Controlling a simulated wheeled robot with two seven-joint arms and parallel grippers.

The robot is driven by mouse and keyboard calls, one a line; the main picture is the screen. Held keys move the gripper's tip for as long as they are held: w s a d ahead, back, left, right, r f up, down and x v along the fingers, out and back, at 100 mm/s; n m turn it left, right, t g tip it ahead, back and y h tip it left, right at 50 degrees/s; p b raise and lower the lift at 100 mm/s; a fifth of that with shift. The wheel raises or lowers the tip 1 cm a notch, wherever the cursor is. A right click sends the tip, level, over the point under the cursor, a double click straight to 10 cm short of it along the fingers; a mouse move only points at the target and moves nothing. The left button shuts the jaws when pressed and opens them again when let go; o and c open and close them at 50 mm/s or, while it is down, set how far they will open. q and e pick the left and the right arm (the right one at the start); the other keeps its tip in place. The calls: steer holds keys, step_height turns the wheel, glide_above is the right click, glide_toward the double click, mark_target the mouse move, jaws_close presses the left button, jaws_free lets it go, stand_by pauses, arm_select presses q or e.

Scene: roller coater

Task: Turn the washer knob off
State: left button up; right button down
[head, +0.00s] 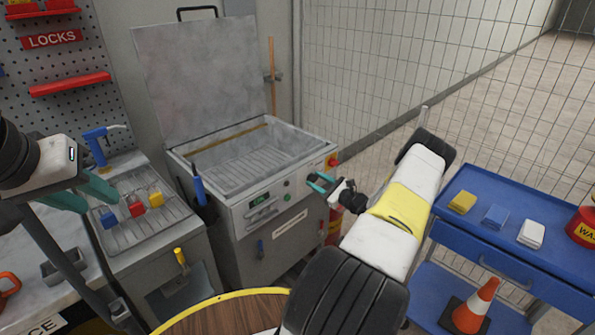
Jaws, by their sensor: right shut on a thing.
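The washer is a grey metal tank (225,222) with its lid (197,75) raised. Its front panel has a small green display (263,203) and buttons. My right gripper (318,182) is at the right end of this panel, its teal fingers closed around the washer knob, which the fingers mostly hide. I cannot tell the knob's setting. My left gripper (99,201) is open and empty, above the left bench near the padlocks.
Red, blue and yellow padlocks (136,207) lie on the ribbed tray at left. A red-yellow switch (332,161) sits just above my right gripper. A blue cart (510,232) stands right, an orange cone (474,306) on its lower shelf. A round wooden table (215,317) is in front.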

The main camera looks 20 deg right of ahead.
steer(key=n, duration=0.3)
steer(key=shift+n, duration=0.3)
steer(key=n, duration=0.3)
steer(key=shift+f+n, duration=0.1)
steer(key=shift+n, duration=0.2)
steer(key=n, duration=0.6)
steer(key=shift+s+a+f, duration=0.1)
steer(key=shift+a+f, duration=0.05)
steer(key=shift+n, duration=0.3)
steer(key=c, duration=0.9)
jaws_free()
steer(key=v, duration=0.7)
steer(key=shift+s, duration=0.4)
